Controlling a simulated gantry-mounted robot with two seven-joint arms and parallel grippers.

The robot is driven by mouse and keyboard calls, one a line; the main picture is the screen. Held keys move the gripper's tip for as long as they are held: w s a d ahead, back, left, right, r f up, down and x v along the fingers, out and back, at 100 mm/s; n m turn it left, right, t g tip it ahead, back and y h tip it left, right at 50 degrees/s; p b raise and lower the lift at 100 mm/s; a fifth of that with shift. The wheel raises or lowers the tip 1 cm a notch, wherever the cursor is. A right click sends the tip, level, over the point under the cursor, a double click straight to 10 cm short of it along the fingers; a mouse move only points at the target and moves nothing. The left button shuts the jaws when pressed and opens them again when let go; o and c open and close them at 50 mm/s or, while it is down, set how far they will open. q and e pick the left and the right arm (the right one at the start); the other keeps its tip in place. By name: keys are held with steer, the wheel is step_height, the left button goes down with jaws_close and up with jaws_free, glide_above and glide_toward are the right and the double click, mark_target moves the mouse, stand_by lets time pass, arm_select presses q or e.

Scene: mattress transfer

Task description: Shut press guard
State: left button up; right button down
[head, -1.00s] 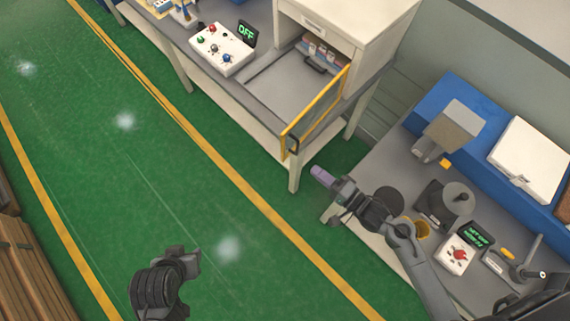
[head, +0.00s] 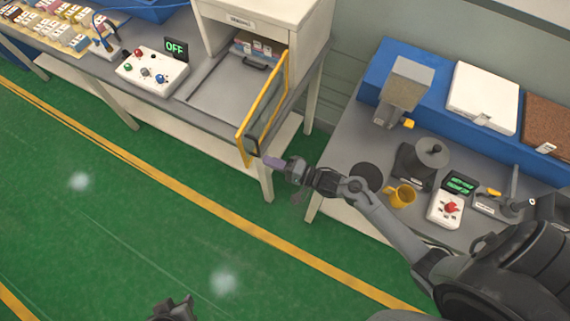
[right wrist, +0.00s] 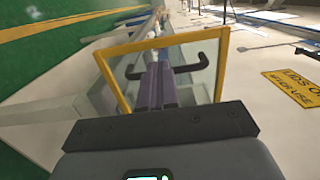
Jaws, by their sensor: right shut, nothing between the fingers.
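The press guard (head: 264,105) is a clear panel in a yellow frame. It stands swung open at the right side of the white press housing (head: 268,25), its near end jutting toward the aisle. My right gripper (head: 268,162), with purple-grey fingers, is shut and empty beside the guard's near end. In the right wrist view the guard (right wrist: 222,60) and its black handle (right wrist: 188,72) lie straight ahead. The shut fingers (right wrist: 155,80) overlap the handle there; I cannot tell whether they touch. My left gripper (head: 172,308) is cut off at the bottom edge, its jaws unclear.
A white control box (head: 152,72) with coloured buttons and an OFF display (head: 176,47) stands left of the press. The right bench holds a yellow mug (head: 401,196), a box with a red knob (head: 447,208) and other equipment. The green aisle floor (head: 130,210) is clear.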

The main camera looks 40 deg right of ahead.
mark_target(244, 152)
steer(key=x, duration=0.6)
steer(key=shift+w+a, duration=0.15)
